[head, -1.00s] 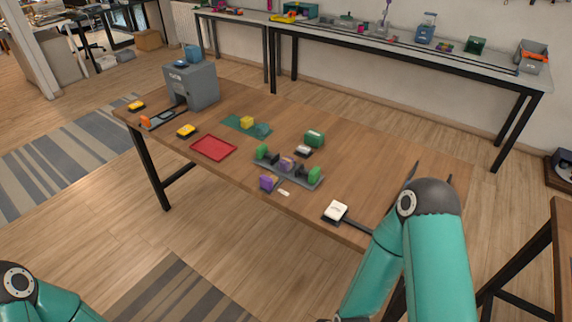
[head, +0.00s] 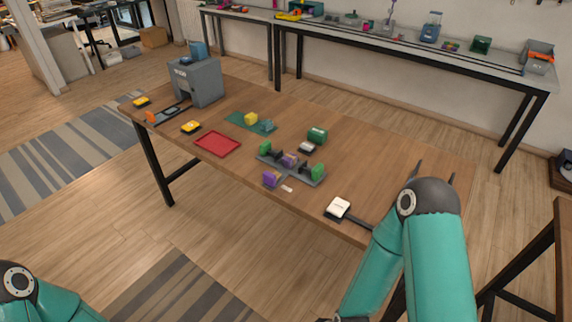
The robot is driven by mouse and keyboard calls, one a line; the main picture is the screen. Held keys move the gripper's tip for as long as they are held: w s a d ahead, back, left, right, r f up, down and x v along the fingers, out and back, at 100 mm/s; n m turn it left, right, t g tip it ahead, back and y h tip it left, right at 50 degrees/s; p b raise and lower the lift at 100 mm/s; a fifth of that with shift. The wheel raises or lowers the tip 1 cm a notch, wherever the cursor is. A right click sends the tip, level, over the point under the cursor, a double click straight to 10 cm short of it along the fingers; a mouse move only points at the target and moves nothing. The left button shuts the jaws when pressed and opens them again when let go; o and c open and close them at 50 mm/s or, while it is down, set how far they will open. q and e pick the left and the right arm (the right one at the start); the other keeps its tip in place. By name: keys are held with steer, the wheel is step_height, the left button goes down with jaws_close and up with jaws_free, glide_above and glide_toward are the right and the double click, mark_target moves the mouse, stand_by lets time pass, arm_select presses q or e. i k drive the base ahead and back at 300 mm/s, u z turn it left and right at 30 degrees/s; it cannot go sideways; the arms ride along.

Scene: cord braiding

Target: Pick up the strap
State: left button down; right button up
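I cannot pick out a strap with certainty. A thin dark strip (head: 359,222) runs from a white-topped dark block (head: 338,207) at the table's front edge toward my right arm, which hides its far end. A small pale piece (head: 287,189) lies in front of the grey cross-shaped fixture (head: 305,177). My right gripper (head: 435,173) is mostly hidden behind my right arm. Two dark fingertips show apart over the table's right end, with nothing visible between them. Only a link of my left arm shows at the lower left; its gripper is out of view.
The wooden table (head: 385,165) carries a grey machine (head: 197,82), a red tray (head: 217,144), a green mat (head: 238,120) with small blocks, and a green block (head: 317,135). Its right part is mostly clear. A long bench (head: 400,45) stands behind.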

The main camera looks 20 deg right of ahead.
mark_target(291, 159)
steer(key=k, duration=1.15)
steer(key=u, duration=0.45)
steer(key=i, duration=0.6)
steer(key=u, duration=0.5)
steer(key=i, duration=1.3)
steer(key=z, duration=0.75)
steer(key=i, duration=0.85)
steer(key=z, duration=0.7)
steer(key=k, duration=0.75)
steer(key=z, duration=0.25)
steer(key=i, duration=0.75)
steer(key=u, duration=0.05)
